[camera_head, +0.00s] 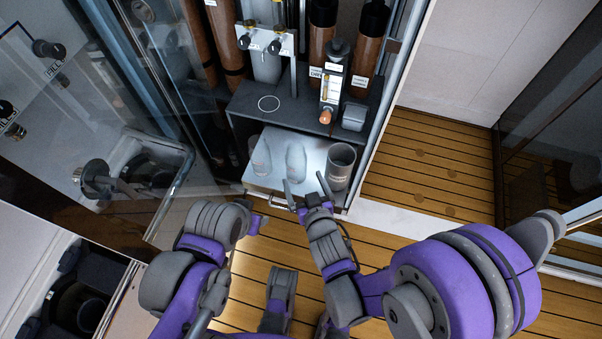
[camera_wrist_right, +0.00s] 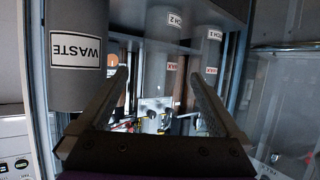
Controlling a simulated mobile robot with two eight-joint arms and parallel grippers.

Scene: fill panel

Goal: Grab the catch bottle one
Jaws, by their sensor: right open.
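In the head view, two grey bottles stand on a pale pull-out shelf (camera_head: 263,181), left of a wider dark grey waste container (camera_head: 341,166). The left bottle (camera_head: 261,158) appears to be catch bottle one, and the middle bottle (camera_head: 296,162) catch bottle two. In the turned right wrist view, catch bottle one (camera_wrist_right: 211,50) is at right, its label partly cut off, and catch bottle two (camera_wrist_right: 162,45) is in the middle. My right gripper (camera_head: 304,182) is open and empty, in front of the middle bottle. My left gripper (camera_head: 254,224) is low at left, its fingers unclear.
A dark upper shelf (camera_head: 247,100) holds a small instrument (camera_head: 333,82). Brown cylinders (camera_head: 369,45) stand behind. A glass door (camera_head: 130,130) stands open at left, and a cabinet frame post (camera_head: 385,110) rises at right. Wooden decking (camera_head: 430,165) is clear at right.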

